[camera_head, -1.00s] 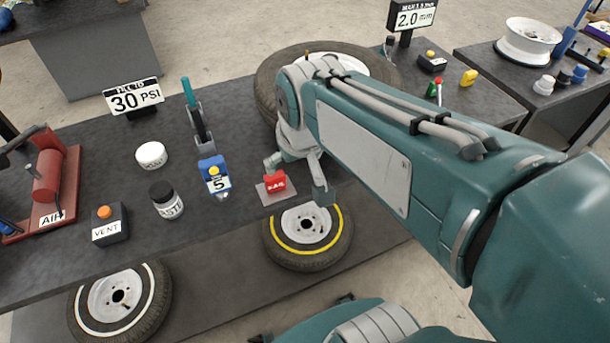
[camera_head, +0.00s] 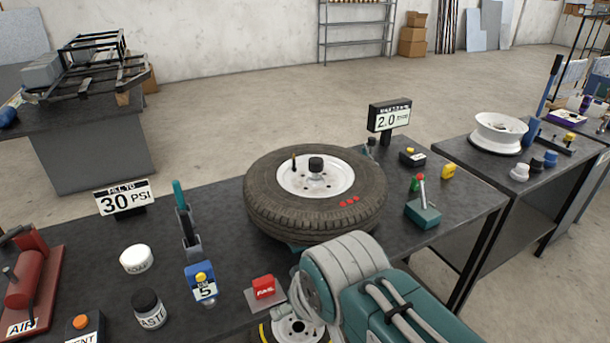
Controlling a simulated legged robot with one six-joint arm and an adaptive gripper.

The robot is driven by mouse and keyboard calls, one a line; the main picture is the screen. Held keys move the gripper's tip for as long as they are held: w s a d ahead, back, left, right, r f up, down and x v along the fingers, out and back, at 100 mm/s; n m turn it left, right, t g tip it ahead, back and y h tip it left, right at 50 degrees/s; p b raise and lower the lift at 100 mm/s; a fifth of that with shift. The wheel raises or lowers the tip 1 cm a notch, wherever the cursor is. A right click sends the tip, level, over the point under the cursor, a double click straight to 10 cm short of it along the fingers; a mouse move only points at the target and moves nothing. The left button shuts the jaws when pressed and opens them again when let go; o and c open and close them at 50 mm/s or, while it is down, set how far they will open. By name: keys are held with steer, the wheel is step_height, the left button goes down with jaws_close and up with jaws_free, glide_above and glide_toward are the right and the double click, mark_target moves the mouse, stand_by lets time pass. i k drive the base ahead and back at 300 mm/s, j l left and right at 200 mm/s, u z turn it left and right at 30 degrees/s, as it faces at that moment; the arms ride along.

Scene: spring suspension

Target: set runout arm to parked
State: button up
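A teal block with an upright lever (camera_head: 422,190) and red knob stands on the bench right of the tire. Its teal base (camera_head: 423,215) sits close to the tire, apart from it. No label names it as the runout arm. My arm comes up from the bottom edge in front of the tire. My gripper is not in view.
Left on the bench (camera_head: 345,257) are a 30 PSI sign (camera_head: 124,198), a teal-handled lever (camera_head: 181,197), a blue block marked 5 (camera_head: 203,283), a red FAIL block (camera_head: 264,287), and white and black jars. A second bench holds a white rim (camera_head: 498,131).

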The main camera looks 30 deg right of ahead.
mark_target(371, 142)
steer(key=l, duration=1.75)
steer(key=i+l, duration=0.15)
steer(key=l, duration=1.6)
